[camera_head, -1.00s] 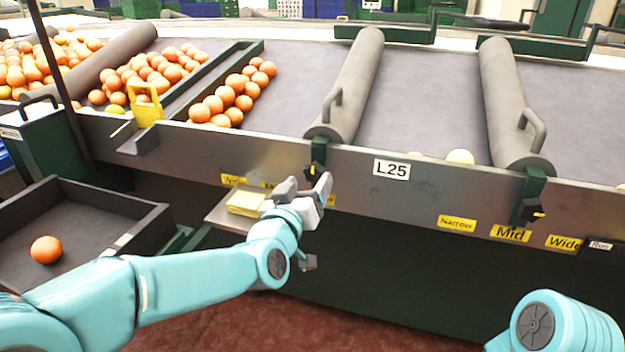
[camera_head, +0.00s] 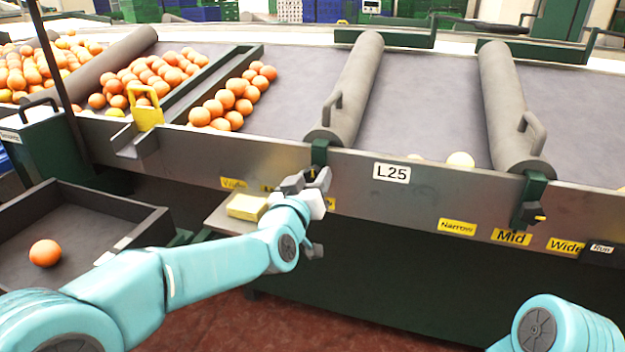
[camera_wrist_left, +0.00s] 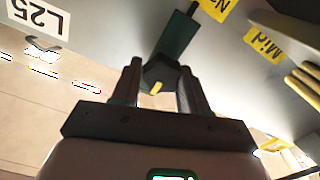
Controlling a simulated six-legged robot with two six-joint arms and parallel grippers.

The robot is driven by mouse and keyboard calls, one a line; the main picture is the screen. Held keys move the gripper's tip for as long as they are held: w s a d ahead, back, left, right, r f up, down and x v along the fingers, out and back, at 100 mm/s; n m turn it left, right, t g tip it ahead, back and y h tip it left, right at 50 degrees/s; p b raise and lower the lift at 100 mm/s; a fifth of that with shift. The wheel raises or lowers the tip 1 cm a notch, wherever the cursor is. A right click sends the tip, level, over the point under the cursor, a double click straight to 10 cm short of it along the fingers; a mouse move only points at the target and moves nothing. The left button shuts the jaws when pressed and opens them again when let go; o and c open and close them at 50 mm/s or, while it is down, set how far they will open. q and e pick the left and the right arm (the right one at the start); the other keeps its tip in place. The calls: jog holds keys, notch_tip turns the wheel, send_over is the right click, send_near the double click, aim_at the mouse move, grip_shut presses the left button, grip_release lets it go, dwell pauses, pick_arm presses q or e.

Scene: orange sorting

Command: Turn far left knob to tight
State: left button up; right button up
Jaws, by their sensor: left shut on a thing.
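The far left knob (camera_wrist_left: 158,72) is dark with a yellow pointer mark, below a green bracket (camera_head: 319,152) on the machine's metal side rail. In the left wrist view it sits between the two fingers of my left gripper (camera_wrist_left: 157,90), which is shut on it. In the head view my left gripper (camera_head: 308,184) covers most of the knob. Yellow labels lie beside it; the wrist view shows a "Mid" label (camera_wrist_left: 263,45) and part of another one beginning with N. I cannot read the pointer's setting. My right gripper is out of view.
A second knob (camera_head: 530,215) is at the right, above Narrow, Mid and Wide labels. A small shelf with a yellow block (camera_head: 246,206) is just left of my left gripper. A dark tray (camera_head: 100,212) holding one orange (camera_head: 45,253) stands at the left.

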pick_arm(q)
jog(key=shift+m, duration=0.3)
jog(key=m+p, duration=0.2)
jog(key=m, duration=0.1)
jog(key=shift+m, duration=0.4)
jog(key=m+p, duration=0.1)
jog(key=m, duration=0.3)
jog(key=shift+f+m, duration=0.1)
jog(key=shift+m, duration=0.2)
jog(key=m+p, duration=0.1)
jog(key=m, duration=0.3)
jog(key=shift+p, duration=0.4)
jog(key=shift+f+m+p, duration=0.1)
jog(key=shift+m+p, duration=0.4)
jog(key=shift+m, duration=1.9)
jog(key=o, duration=1.1)
jog(key=shift+c, duration=0.2)
jog(key=shift+s, duration=0.1)
